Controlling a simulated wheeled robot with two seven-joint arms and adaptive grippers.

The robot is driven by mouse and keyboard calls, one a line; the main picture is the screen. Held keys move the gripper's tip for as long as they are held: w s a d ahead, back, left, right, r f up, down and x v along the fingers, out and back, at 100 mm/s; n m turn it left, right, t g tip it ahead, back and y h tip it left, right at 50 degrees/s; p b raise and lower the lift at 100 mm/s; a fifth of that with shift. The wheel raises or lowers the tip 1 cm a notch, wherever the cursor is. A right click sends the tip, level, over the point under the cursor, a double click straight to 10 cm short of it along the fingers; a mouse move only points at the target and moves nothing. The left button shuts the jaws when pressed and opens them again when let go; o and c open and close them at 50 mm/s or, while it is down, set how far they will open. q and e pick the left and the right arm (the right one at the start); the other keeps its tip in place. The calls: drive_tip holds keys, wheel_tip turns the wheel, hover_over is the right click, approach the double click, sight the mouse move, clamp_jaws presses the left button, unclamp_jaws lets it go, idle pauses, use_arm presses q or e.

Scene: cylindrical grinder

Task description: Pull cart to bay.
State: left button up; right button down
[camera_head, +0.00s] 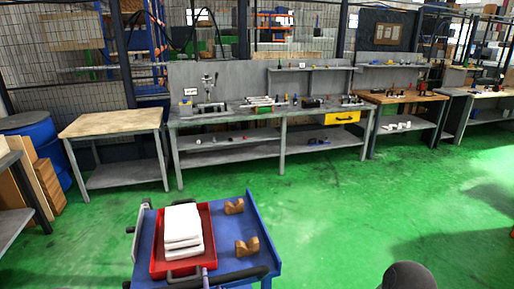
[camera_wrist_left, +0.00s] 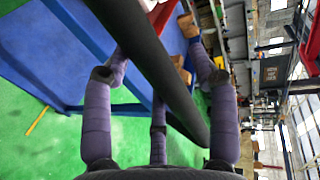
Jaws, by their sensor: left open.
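The blue cart (camera_head: 222,256) stands at the bottom centre of the head view. Its dark handle bar (camera_head: 188,282) runs along its near edge and also crosses the left wrist view (camera_wrist_left: 155,70) diagonally. My left gripper (camera_head: 206,276) is at this bar, only a small part of it showing in the head view. In the left wrist view its purple fingers (camera_wrist_left: 160,52) are spread open on both sides of the bar. Whether they touch it I cannot tell. My right gripper is not in view. No marked bay is clearly visible.
The cart carries a red tray (camera_head: 158,270) with stacked white blocks (camera_head: 183,228) and two brown notched blocks (camera_head: 234,206). A wood-topped table (camera_head: 112,122), a long grey workbench (camera_head: 230,116) and a blue barrel (camera_head: 40,140) stand beyond.

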use_arm(q)
drive_tip(key=shift+r, duration=0.1)
clamp_jaws()
drive_tip(key=s+d+p, duration=0.3)
drive_tip(key=s+p, duration=0.1)
drive_tip(key=s, duration=0.4)
drive_tip(key=shift+s+r, duration=0.3)
drive_tip(key=shift+s, duration=0.1)
drive_tip(key=shift+c, duration=1.1)
unclamp_jaws()
drive_tip(key=shift+s, duration=0.15)
drive_tip(key=shift+o, duration=1.1)
drive_tip(key=shift+d, duration=0.1)
drive_tip(key=shift+s+f, duration=0.1)
drive_tip(key=shift+f, duration=0.05)
